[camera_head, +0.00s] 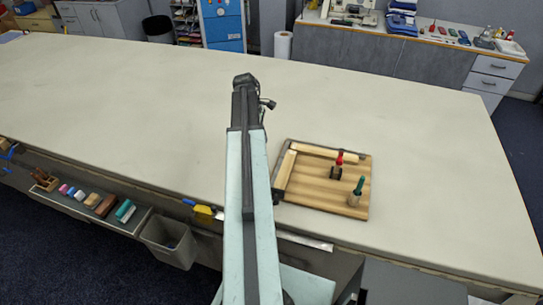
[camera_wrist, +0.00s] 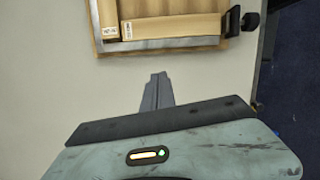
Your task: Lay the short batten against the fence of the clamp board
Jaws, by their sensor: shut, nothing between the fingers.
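The clamp board (camera_head: 320,195) lies on the table right of my arm. The shorter-looking pale batten (camera_head: 287,171) lies flat along the board's left side. In the wrist view this batten (camera_wrist: 180,28) runs alongside the grey metal fence (camera_wrist: 160,45), with no clear gap; I cannot tell if they touch fully. A second pale batten (camera_head: 328,151) lies along the far edge, and its end meets the first near the corner. My gripper (camera_wrist: 158,78) is shut and empty, above the cloth just outside the fence, apart from both battens.
A red-handled clamp (camera_head: 338,168) and a green-handled tool (camera_head: 356,192) stand on the board. A black clamp part (camera_wrist: 240,22) is at the batten's near end. A tool rack (camera_head: 90,205) hangs at the table front. The table beyond is clear.

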